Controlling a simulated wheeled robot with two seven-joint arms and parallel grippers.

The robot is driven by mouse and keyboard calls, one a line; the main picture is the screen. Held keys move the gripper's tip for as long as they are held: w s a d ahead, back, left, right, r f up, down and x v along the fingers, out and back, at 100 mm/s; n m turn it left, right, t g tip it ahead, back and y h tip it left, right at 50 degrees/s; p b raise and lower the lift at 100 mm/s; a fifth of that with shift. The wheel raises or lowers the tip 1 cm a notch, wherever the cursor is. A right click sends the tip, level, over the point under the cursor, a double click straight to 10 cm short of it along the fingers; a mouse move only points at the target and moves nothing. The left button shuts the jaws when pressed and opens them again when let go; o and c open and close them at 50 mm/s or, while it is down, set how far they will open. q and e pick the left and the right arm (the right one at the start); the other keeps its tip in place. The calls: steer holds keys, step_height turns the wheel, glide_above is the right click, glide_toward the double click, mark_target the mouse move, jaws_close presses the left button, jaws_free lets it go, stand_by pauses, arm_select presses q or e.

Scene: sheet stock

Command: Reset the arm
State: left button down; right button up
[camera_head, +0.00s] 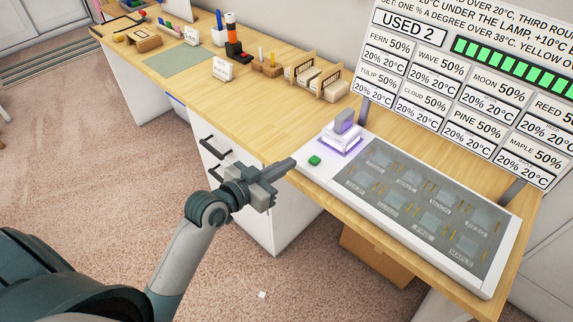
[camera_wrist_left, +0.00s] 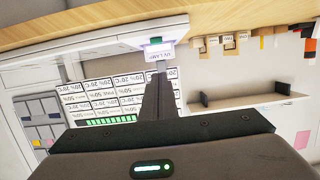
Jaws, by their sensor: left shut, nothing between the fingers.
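My left arm comes in from the lower left in the head view. Its gripper (camera_head: 281,169) is shut and empty, in front of the desk's front edge near the corner of the white panel. My right gripper does not show in either view.
The wooden desk (camera_head: 267,130) carries a white panel with a grey grid (camera_head: 425,210), a green button (camera_head: 314,160) and a lamp unit (camera_head: 343,130). A display board (camera_head: 470,80) stands behind. White drawers (camera_head: 235,170) are below. Open carpet (camera_head: 70,160) lies left.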

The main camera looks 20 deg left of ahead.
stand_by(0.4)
arm_select(q)
step_height(320, 180, down, 20)
steer(key=a+n+g+y, duration=0.2)
steer(key=g, duration=0.1)
steer(key=s+f+g+y, duration=0.1)
steer(key=s+f, duration=0.4)
steer(key=f, duration=0.4)
steer(key=s+f+g+y, duration=0.15)
steer(key=s+f, duration=0.35)
steer(key=f, duration=0.5)
steer(key=s+f+g, duration=0.2)
steer(key=s+f, duration=0.5)
steer(key=s, duration=0.4)
steer(key=s+d+f+g, duration=0.1)
steer(key=s+f+g, duration=0.1)
steer(key=s+f, duration=0.6)
steer(key=s+d+f+g, duration=0.1)
steer(key=s+f+g, duration=0.1)
steer(key=s+f, duration=0.5)
steer(key=s, duration=0.6)
steer(key=shift+s+f+m, duration=0.3)
steer(key=shift+s, duration=0.05)
